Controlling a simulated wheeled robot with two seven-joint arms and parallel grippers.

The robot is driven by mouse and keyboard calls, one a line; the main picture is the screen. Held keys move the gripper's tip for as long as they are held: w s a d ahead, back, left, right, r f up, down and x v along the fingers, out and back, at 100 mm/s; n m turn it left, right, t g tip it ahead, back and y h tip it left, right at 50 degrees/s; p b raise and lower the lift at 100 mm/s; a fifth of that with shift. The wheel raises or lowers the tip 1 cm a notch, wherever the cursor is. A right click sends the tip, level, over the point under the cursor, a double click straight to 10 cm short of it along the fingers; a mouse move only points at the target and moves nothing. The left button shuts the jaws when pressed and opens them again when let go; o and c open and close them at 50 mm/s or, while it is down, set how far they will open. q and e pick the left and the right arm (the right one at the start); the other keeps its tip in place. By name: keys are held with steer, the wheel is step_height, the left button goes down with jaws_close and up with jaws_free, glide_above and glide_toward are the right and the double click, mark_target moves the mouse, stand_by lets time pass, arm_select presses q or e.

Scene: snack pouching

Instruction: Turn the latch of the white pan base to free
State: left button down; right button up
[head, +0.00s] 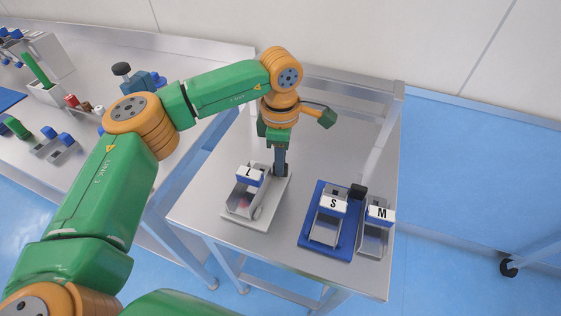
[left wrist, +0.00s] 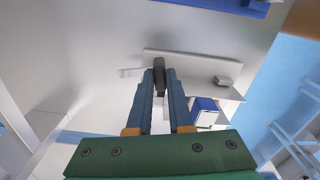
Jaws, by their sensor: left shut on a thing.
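The white pan base (head: 262,219) lies on the metal table, with a metal pan labelled L (head: 249,176) on it. My left gripper (head: 281,172) points down at the base's far right corner, beside the pan. In the left wrist view, the fingers of my left gripper (left wrist: 160,82) are shut on a dark upright latch (left wrist: 159,66) at the edge of the white base (left wrist: 195,64). In the head view the fingers hide the latch, so its angle is hard to tell. My right gripper is not in view.
To the right, a blue pan base (head: 312,243) with a dark latch (head: 357,190) carries a pan labelled S (head: 332,205). A pan labelled M (head: 380,215) stands beside it near the table's right edge. A side table (head: 200,65) at left holds several items. The table behind my gripper is clear.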

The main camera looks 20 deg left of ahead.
arm_select(q)
steer(key=shift+r+m, duration=0.1)
steer(key=shift+m, duration=1)
steer(key=c, duration=0.8)
jaws_free()
steer(key=shift+c, duration=0.2)
step_height(320, 180, up, 7)
steer(key=shift+r+b, duration=0.1)
steer(key=shift+b, duration=0.55)
